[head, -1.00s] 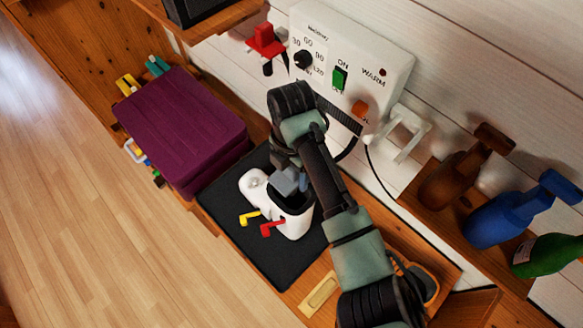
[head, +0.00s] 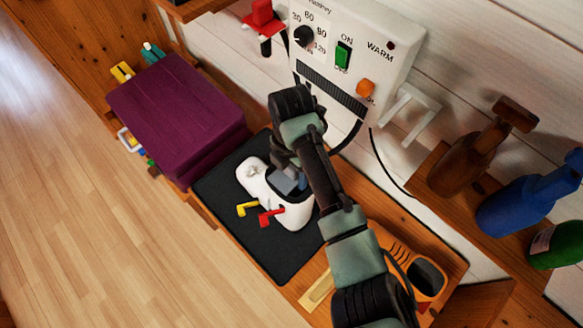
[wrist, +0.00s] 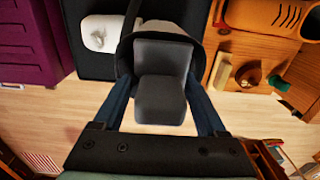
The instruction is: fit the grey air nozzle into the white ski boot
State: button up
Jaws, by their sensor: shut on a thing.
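The white ski boot (head: 293,216) lies on a black mat (head: 262,249), its dark opening below my gripper and yellow and red clips on its near side. My gripper (head: 295,180) is shut on the grey air nozzle (head: 283,184), right at the boot's opening. In the wrist view the nozzle (wrist: 160,88) sits between the two blue fingers, with the boot's dark rim around its far end. The boot's white toe (wrist: 98,35) shows to the left. I cannot tell how deep the nozzle is in the boot; my arm and gripper hide part of the opening.
A purple box (head: 175,115) stands left of the mat. A white control panel (head: 350,55) with a dial and buttons is on the wall behind. An orange boot-like thing (head: 405,262) lies to the right. Brown (head: 475,155) and blue (head: 515,205) objects stand on a shelf at right.

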jog(key=shift+f, duration=0.2)
jog(key=shift+f+b, duration=0.7)
jog(key=shift+f, duration=0.05)
jog(key=o, duration=1.4)
notch_tip(320, 180, up, 13)
